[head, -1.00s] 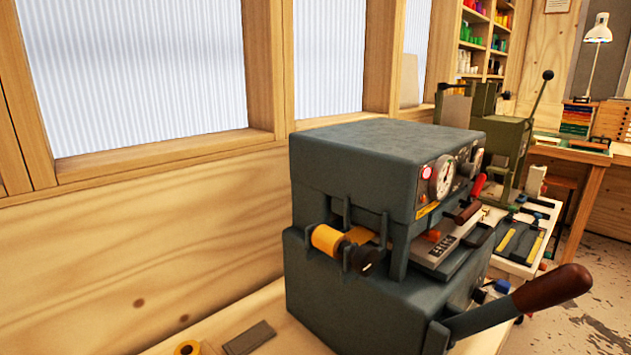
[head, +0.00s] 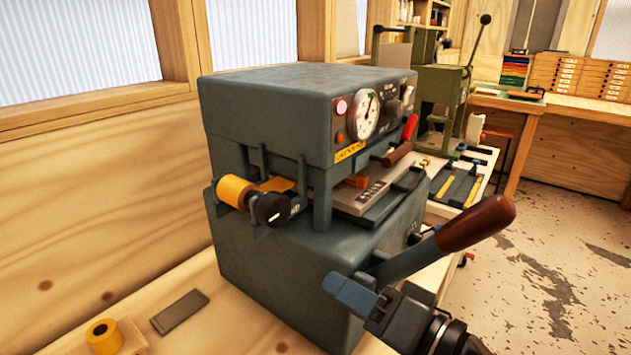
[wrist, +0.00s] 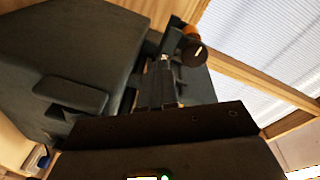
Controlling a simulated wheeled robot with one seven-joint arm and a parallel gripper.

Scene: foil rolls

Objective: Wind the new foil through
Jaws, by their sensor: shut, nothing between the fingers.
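The stamping press (head: 280,90) is a grey machine with its lever to the right. A gold foil roll (head: 235,190) sits on its left side bracket, with a black knob (head: 271,208) at the roll's near end. A gold strip (head: 277,184) runs from the roll into the press. In the wrist view the knob (wrist: 194,54) and a bit of the orange roll (wrist: 191,30) show beyond the fingertips. My gripper (head: 335,285) is shut and empty, low in front of the press, apart from the roll and knob. Its fingers also show in the wrist view (wrist: 164,62).
Another yellow roll (head: 103,337) stands on the bench at lower left beside a flat grey piece (head: 180,310). The press lever (head: 475,224) sticks out above my gripper. A green press (head: 438,85) stands behind.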

